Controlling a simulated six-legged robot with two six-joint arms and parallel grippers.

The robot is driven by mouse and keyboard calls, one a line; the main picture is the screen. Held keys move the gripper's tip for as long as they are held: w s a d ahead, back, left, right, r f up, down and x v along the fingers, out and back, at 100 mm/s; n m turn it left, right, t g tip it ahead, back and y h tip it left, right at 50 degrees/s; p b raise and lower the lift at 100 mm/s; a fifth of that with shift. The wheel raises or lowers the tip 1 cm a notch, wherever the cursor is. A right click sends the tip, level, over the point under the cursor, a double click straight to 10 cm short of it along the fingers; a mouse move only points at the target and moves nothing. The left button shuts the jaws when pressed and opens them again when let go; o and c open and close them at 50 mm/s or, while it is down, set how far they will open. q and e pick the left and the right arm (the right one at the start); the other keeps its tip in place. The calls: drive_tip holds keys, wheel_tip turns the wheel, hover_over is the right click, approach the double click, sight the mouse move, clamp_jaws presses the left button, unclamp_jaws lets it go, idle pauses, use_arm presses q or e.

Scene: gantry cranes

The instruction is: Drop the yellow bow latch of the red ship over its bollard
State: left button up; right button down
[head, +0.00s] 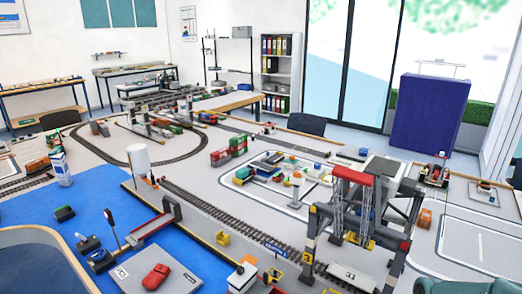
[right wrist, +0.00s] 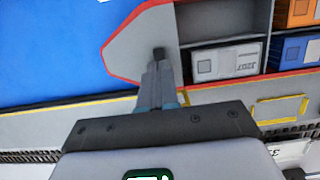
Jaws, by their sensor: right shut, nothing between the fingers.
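The red-edged ship (right wrist: 118,52) shows in the right wrist view, with its pointed grey bow to the left on blue water. My right gripper (right wrist: 159,62) is shut and empty. Its fingers reach up over the quay edge to the bow deck. A small dark block (right wrist: 159,53) shows at the fingertips; I cannot tell whether it is the fingertip or a bollard. I cannot make out the yellow bow latch, which may be hidden by the gripper. I cannot pick out this ship or either gripper in the head view.
In the right wrist view a white container (right wrist: 227,61), an orange one (right wrist: 297,12) and a blue one (right wrist: 298,48) sit in the hold. Yellow outlines (right wrist: 282,109) mark the quay beside rails. The head view shows a gantry crane (head: 352,207) and a barge (head: 185,278).

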drive_tip(key=shift+w+d, duration=1.5)
drive_tip(key=shift+w, duration=0.3)
drive_tip(key=p+v, duration=0.6)
drive_tip(key=v, duration=0.4)
drive_tip(key=shift+d+r+p, duration=0.15)
drive_tip(key=shift+p, duration=0.25)
drive_tip(key=shift+w, duration=0.15)
